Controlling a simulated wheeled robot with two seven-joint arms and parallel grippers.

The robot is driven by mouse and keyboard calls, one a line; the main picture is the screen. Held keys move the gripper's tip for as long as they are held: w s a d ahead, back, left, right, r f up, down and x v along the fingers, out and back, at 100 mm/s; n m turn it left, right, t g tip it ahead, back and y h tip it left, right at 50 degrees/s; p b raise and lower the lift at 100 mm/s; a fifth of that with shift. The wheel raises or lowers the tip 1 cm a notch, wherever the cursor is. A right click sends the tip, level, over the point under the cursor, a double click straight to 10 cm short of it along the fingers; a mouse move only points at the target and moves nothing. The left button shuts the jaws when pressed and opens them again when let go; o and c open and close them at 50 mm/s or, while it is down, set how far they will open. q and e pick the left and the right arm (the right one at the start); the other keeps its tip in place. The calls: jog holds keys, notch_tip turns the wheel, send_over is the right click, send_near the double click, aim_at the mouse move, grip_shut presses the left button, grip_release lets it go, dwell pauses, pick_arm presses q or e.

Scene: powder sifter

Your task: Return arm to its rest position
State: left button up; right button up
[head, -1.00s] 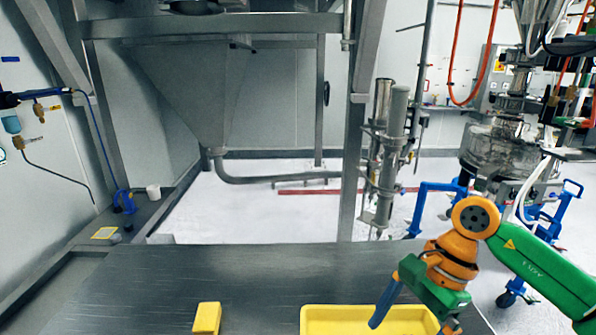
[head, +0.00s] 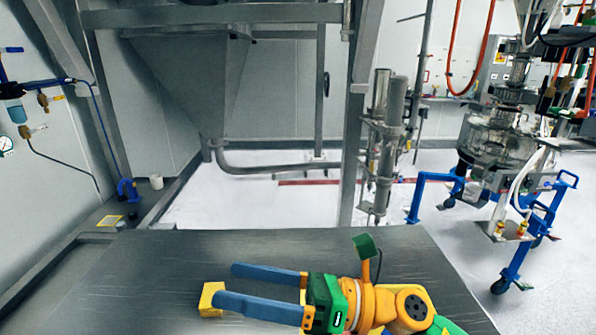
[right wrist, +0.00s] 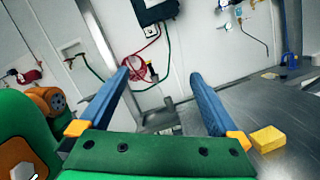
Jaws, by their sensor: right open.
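My right gripper (head: 224,284) reaches in from the lower right in the head view, with its blue fingers pointing left over the table (head: 150,270). The fingers are spread with nothing between them; they also show apart in the right wrist view (right wrist: 160,73). A small yellow block (head: 210,300) lies on the table by the tip of the lower finger, which partly overlaps it in the head view. In the right wrist view the block (right wrist: 268,139) sits outside the fingers, to the right. I cannot tell the exact gap. My left gripper is not in view.
A steel frame post (head: 362,150) and upright grey cylinders (head: 391,130) stand behind the table. A blue wheeled stand (head: 515,270) is on the floor at right. The table's left and back parts are clear. The yellow tray is mostly hidden by my right arm.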

jog(key=w+d+f+m+t+h, duration=0.1)
jog(key=w+d+m+t+h, duration=0.35)
jog(key=m+t, duration=0.6)
jog(key=w+d+f+m+t+h, duration=0.1)
jog(key=w+d+m+t+h, duration=0.45)
jog(key=m, duration=0.85)
jog(key=s+d+f+m+g+h, duration=0.1)
jog(key=d+f+m+h, duration=0.3)
jog(key=f+m, duration=0.3)
jog(key=s+d+f+m+g+h, duration=0.1)
jog(key=d+f+m+h, duration=0.3)
jog(key=f+m, duration=0.25)
jog(key=s+d+f+m+g+h, duration=0.1)
jog(key=s+d+f+m+g, duration=0.25)
jog(key=s+f+g, duration=0.45)
jog(key=s+d+f+m+g+h, duration=0.15)
jog(key=s+f+m+g, duration=0.3)
jog(key=s+f, duration=0.75)
jog(key=s+f+b, duration=0.3)
jog(key=f+b, duration=0.3)
jog(key=f, duration=1.4)
jog(key=s+d+f+g+b, duration=0.1)
jog(key=s+f+b, duration=0.3)
jog(key=s+f, duration=0.8)
notch_tip(320, 180, down, 3)
jog(key=shift+s+d, duration=0.15)
jog(key=shift+d, duration=0.5)
